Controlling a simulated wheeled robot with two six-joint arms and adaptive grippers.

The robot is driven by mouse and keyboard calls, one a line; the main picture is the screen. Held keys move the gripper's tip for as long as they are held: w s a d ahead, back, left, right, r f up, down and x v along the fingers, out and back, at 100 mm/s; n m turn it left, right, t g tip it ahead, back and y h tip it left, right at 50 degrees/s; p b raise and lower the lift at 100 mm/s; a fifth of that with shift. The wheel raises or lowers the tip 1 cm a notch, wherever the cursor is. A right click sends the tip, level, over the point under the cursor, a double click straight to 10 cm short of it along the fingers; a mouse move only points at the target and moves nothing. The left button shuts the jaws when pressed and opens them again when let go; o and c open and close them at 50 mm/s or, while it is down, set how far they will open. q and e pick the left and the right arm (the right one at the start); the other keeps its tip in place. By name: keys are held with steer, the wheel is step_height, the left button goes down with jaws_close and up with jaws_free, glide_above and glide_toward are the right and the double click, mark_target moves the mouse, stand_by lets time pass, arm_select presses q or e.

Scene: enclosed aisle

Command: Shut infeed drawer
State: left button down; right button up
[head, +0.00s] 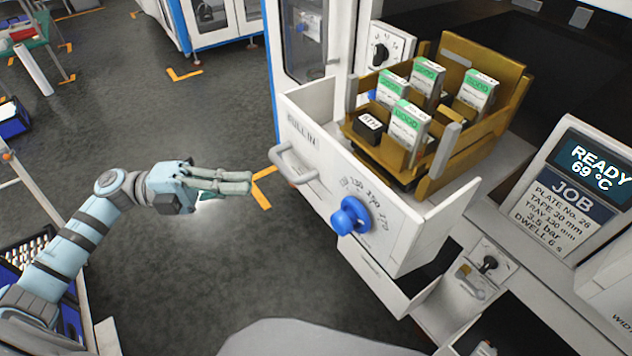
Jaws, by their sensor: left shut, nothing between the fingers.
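The infeed drawer (312,150) stands pulled out from the white machine, its front panel facing left and toward me. A pale bar handle (292,166) sits on the front's left part and a blue round knob (350,215) on its right part. Inside is a brass-coloured carrier (495,62) with several white-and-green boxes (408,125) standing in it. My left gripper (250,183) is shut and empty, its fingers pointing right toward the handle. A small gap shows between fingertips and handle; I cannot tell the depth. My right gripper is out of view.
A display panel (585,185) reading "READY 69 °C" stands right of the drawer. A small switch plate (478,285) is below it. Dark floor (190,290) lies open to the left, with yellow corner marks. A glazed cabinet (215,20) stands at the back.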

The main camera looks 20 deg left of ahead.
arm_select(q)
steer(key=w+d+m+g+p, duration=0.1)
steer(key=d+m+g+p, duration=0.1)
steer(key=d, duration=1.1)
steer(key=shift+d+r+m+g+p, duration=0.2)
steer(key=shift+r+m+g+p, duration=0.1)
steer(key=shift+r+g, duration=0.2)
